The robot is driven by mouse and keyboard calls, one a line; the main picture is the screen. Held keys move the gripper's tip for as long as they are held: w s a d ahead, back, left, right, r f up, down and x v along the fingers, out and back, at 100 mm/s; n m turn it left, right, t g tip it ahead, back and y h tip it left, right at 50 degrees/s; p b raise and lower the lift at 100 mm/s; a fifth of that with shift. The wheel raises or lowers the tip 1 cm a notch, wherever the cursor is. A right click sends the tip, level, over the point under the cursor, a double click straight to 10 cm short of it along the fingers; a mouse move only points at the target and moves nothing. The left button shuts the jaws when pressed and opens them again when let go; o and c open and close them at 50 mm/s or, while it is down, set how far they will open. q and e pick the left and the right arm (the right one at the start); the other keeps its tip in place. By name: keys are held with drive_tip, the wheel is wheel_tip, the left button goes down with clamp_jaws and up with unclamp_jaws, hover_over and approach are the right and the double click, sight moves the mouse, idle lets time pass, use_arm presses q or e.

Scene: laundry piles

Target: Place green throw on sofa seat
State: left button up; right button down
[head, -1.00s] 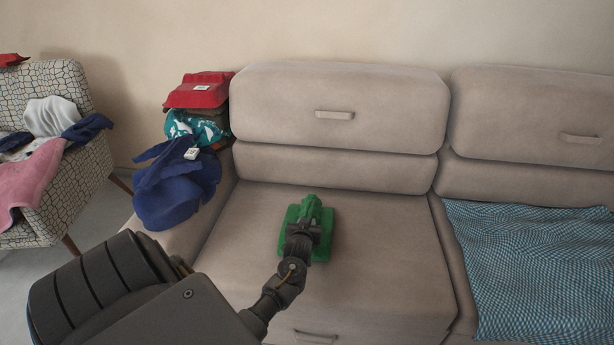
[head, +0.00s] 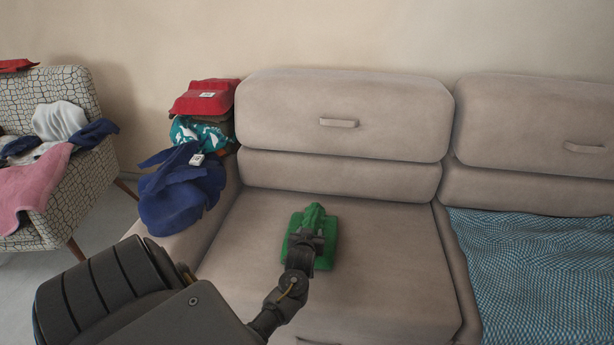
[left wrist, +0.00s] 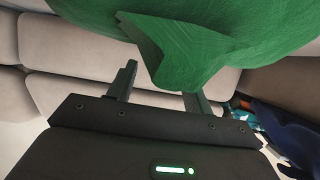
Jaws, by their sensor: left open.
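The green throw (head: 325,248) lies bunched on the left seat cushion of the beige sofa (head: 390,270). My left gripper (head: 308,236) is right at the throw in the head view and hides part of it. In the left wrist view the fingers of my left gripper (left wrist: 158,90) are spread apart, with a fold of the green throw (left wrist: 200,40) hanging between and beyond them. I cannot tell whether the fingers touch the cloth. My right gripper is not in view.
A blue checked cloth (head: 540,265) covers the right seat. Blue clothing (head: 180,195), a teal patterned cloth (head: 195,130) and a red folded item (head: 207,97) are piled on the left armrest. A patterned armchair (head: 85,200) with clothes stands at far left.

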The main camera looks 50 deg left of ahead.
use_arm(q)
drive_tip(key=p+v, duration=0.2)
drive_tip(key=v, duration=0.8)
drive_tip(key=s+d+f+m+h, duration=0.1)
drive_tip(key=d+f, duration=0.2)
drive_tip(key=s+d+f+m+g+h, duration=0.1)
drive_tip(key=s+d+f+m+h, duration=0.1)
drive_tip(key=d, duration=0.2)
drive_tip(key=s+d+f+m+g+h, duration=0.1)
drive_tip(key=s+d+f+h, duration=0.1)
drive_tip(key=d+f, duration=0.1)
drive_tip(key=shift+d+f+m, duration=0.3)
drive_tip(key=shift+d+m, duration=0.1)
drive_tip(key=s+d+f+m+g+h, duration=0.1)
drive_tip(key=s+d+f+m+g, duration=0.1)
drive_tip(key=s+d+f, duration=0.3)
drive_tip(key=s+d+f+m+g+h, duration=0.2)
drive_tip(key=s+d+f+g, duration=0.2)
drive_tip(key=s, duration=0.7)
wheel_tip(320, 180, down, 3)
drive_tip(key=shift+s+d+r+m, duration=0.2)
drive_tip(key=shift+s+d+m, duration=0.2)
drive_tip(key=shift+d, duration=0.15)
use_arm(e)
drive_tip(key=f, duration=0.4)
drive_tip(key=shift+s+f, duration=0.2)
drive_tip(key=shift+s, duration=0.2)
